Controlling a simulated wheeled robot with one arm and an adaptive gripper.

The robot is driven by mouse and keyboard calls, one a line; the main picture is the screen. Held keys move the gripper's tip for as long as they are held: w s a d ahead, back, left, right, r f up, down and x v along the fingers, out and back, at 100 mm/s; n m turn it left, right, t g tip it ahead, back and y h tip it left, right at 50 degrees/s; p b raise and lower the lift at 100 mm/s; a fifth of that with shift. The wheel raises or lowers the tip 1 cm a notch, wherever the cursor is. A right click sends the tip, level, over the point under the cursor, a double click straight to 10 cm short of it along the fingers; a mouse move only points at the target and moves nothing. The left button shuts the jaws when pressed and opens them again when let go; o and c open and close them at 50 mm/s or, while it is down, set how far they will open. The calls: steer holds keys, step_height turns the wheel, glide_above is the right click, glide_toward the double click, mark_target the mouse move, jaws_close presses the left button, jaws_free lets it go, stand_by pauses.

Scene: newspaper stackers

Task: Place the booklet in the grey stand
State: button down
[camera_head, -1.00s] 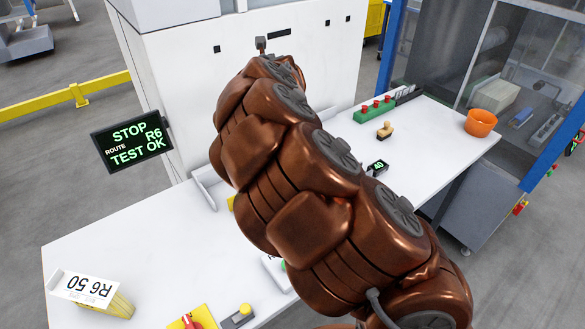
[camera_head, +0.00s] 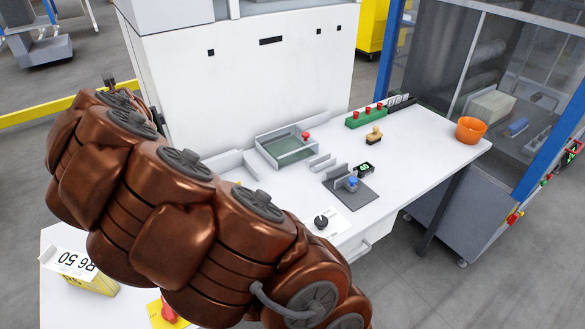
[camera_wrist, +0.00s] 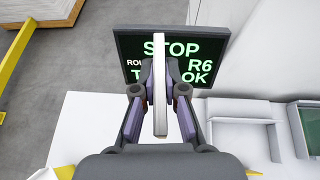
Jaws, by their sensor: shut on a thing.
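The booklet (camera_wrist: 160,100) shows in the wrist view as a thin, pale slab seen edge-on. My gripper (camera_wrist: 160,72) is shut on it, one dark finger on each side. Its far end overlaps the black screen in the picture; I cannot tell the gap. In the head view my arm hides the gripper and booklet. A dark grey base with an upright grey plate (camera_head: 337,176) stands on the white table beside a blue knob. A small light grey slotted holder (camera_head: 322,162) is behind it. I cannot tell which is the task's grey stand.
A black screen (camera_wrist: 200,50) with green text is behind the booklet. A grey-walled tray with a green floor (camera_head: 288,150) sits at the table's back. An orange bowl (camera_head: 471,130) is at the right end. A yellow box (camera_head: 92,277) stands at left. The table's right part has bare room.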

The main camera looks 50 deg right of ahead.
steer(key=s+d+f+m+g+h+b, duration=0.2)
steer(key=s+d+f+m+h, duration=0.15)
steer(key=d, duration=0.45)
steer(key=s+d+f+m+g+h+b, duration=0.1)
steer(key=s+d+f+m+h+b, duration=0.1)
steer(key=s+d, duration=0.35)
steer(key=s+d+f+m+g+h+b, duration=0.2)
steer(key=d+m+h, duration=0.1)
steer(key=d, duration=0.7)
steer(key=s+d+f+m+g+h+b, duration=0.15)
steer(key=s+d+f+m+g, duration=0.25)
steer(key=s, duration=0.5)
steer(key=s+d+f+m+g+y+b, duration=0.1)
steer(key=s+d+f+m+g+b, duration=0.3)
steer(key=s, duration=0.4)
steer(key=s+d+f+m+g+h+b, duration=0.1)
steer(key=s+d+f+m+g, duration=0.3)
steer(key=s, duration=0.5)
steer(key=shift+n+t, duration=0.4)
steer(key=shift+n, duration=0.35)
steer(key=shift+w+d+f+p, duration=0.7)
steer(key=shift+w+d, duration=0.5)
steer(key=shift+d, duration=1.35)
steer(key=shift+w+d+f+p, duration=0.7)
steer(key=shift+w+d, duration=0.5)
steer(key=shift+d, duration=1.3)
steer(key=shift+w+d+f+p, duration=0.7)
steer(key=shift+w+d, duration=0.5)
steer(key=shift+d, duration=1.35)
